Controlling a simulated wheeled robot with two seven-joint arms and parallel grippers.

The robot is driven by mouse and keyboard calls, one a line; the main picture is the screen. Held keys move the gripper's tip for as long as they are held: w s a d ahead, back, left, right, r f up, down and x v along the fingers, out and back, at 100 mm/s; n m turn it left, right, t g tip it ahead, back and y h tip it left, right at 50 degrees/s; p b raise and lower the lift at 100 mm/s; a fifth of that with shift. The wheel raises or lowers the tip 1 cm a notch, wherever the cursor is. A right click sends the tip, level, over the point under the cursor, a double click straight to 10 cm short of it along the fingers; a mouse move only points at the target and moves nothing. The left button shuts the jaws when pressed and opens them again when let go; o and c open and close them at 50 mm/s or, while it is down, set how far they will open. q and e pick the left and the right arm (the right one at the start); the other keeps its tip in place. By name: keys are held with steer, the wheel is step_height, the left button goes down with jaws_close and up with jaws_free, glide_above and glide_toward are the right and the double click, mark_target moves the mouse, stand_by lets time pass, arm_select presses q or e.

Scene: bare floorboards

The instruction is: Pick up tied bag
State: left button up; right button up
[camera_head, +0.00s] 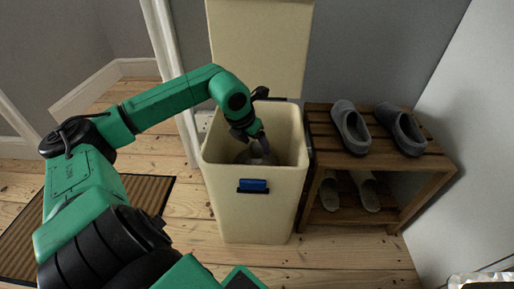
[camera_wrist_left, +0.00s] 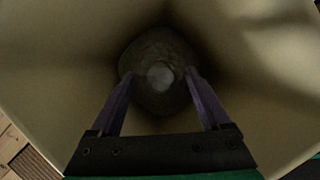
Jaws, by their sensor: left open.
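The tied bag (camera_wrist_left: 153,48) is a dark greyish bag with a pale round spot at its top, lying deep in a tall cream bin (camera_head: 251,208). In the head view only a dark bit of the bag (camera_head: 244,158) shows inside the bin. My left gripper (camera_head: 264,149) reaches down into the bin mouth. In the left wrist view its two purple fingers (camera_wrist_left: 159,76) are open, one on each side of the pale top; I cannot tell whether they touch the bag. My right gripper is not in view.
The bin's lid (camera_head: 258,45) stands open behind it. A wooden shoe rack (camera_head: 325,217) with grey slippers (camera_head: 350,128) and more shoes below stands close on the right. A striped brown mat (camera_head: 146,190) lies on the left. The bin walls surround the gripper closely.

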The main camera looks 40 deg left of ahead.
arm_select(q)
steer(key=shift+x, duration=0.9)
steer(key=shift+a, duration=0.1)
steer(key=shift+r, duration=0.2)
steer(key=shift+c, duration=0.9)
jaws_close()
steer(key=shift+s, duration=0.1)
steer(key=shift+r, duration=0.1)
